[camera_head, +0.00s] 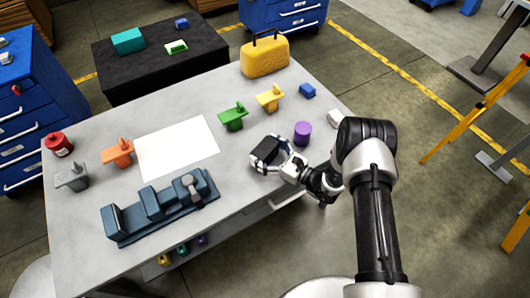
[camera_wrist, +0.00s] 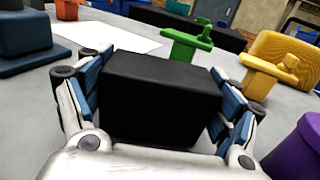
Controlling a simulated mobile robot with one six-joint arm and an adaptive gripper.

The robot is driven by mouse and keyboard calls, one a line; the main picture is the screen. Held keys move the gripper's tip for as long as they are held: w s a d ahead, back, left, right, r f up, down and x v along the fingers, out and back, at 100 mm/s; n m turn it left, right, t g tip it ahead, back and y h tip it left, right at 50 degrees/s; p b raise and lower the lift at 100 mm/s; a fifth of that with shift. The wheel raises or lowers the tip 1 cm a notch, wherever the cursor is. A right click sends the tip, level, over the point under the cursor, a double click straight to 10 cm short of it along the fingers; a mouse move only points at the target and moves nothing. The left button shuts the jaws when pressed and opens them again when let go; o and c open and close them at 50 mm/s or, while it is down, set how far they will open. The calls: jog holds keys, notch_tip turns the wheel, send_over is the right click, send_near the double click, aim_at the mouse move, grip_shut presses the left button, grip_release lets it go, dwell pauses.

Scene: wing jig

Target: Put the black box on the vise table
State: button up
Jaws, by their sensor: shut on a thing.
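The black box (camera_head: 267,149) is between the fingers of my gripper (camera_head: 272,158) at the front right part of the grey table in the head view. In the wrist view the black box (camera_wrist: 160,98) fills the space between the blue finger pads of my gripper (camera_wrist: 155,105), which is shut on it. I cannot tell whether the box touches the table top. The vise table (camera_head: 112,185) is the grey table below, with a blue vise (camera_head: 160,208) at its front left. Part of the vise (camera_wrist: 22,40) shows at the left of the wrist view.
A green part (camera_head: 233,117), a yellow part (camera_head: 269,98) and a purple cylinder (camera_head: 303,131) stand near the box. A white sheet (camera_head: 178,148) lies flat mid-table. A yellow case (camera_head: 265,57) stands at the back. A black table (camera_head: 160,57) with several items stands behind.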

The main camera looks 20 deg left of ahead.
jog(key=shift+f, duration=0.25)
jog(key=shift+f, duration=0.2)
jog(key=o, duration=1.1)
jog(key=shift+r, duration=0.1)
